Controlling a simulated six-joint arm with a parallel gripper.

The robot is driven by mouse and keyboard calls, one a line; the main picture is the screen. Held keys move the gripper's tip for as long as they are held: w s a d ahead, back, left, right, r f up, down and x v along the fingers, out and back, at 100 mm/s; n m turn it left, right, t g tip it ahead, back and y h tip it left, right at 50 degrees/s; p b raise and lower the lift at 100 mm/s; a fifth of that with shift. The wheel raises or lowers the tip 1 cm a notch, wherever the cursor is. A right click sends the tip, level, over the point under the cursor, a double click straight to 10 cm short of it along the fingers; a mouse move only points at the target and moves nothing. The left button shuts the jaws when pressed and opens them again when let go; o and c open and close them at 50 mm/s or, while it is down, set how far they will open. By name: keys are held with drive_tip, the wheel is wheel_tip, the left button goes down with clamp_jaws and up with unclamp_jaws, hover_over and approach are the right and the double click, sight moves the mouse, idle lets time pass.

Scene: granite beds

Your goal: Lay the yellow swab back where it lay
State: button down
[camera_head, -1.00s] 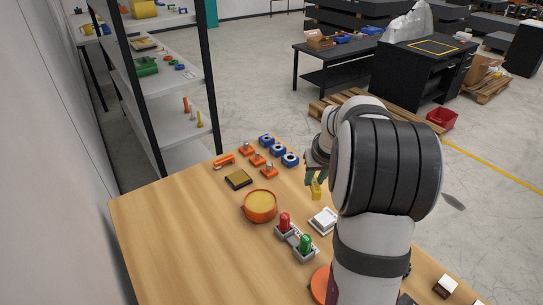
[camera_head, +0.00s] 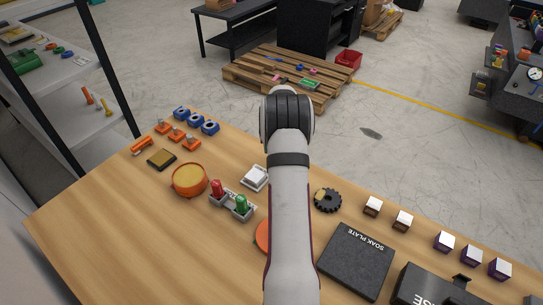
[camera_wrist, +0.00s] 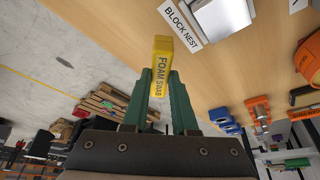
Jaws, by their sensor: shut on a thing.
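The yellow swab (camera_wrist: 163,52), a block marked FOAM SWAB, is between the two green fingers of my gripper (camera_wrist: 161,88) in the wrist view. My gripper is shut on it and its far end sticks out past the fingertips. It is held beside the table edge, near a label reading BLOCK NEST (camera_wrist: 181,23). In the head view my arm hides the gripper. A small yellowish patch (camera_head: 320,194) shows at the arm's right edge by a black gear; I cannot tell if it is the swab.
On the wooden table (camera_head: 110,225) stand an orange round dish (camera_head: 189,193), a grey holder with red and green pieces (camera_head: 230,205), a white block (camera_head: 255,177), a black gear (camera_head: 329,203) and a dark SOAK PLATE (camera_head: 356,262). The left front of the table is clear.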

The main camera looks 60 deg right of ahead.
drive_tip(key=shift+f, duration=1.9)
drive_tip(key=shift+f, duration=0.15)
drive_tip(key=c, duration=0.7)
unclamp_jaws()
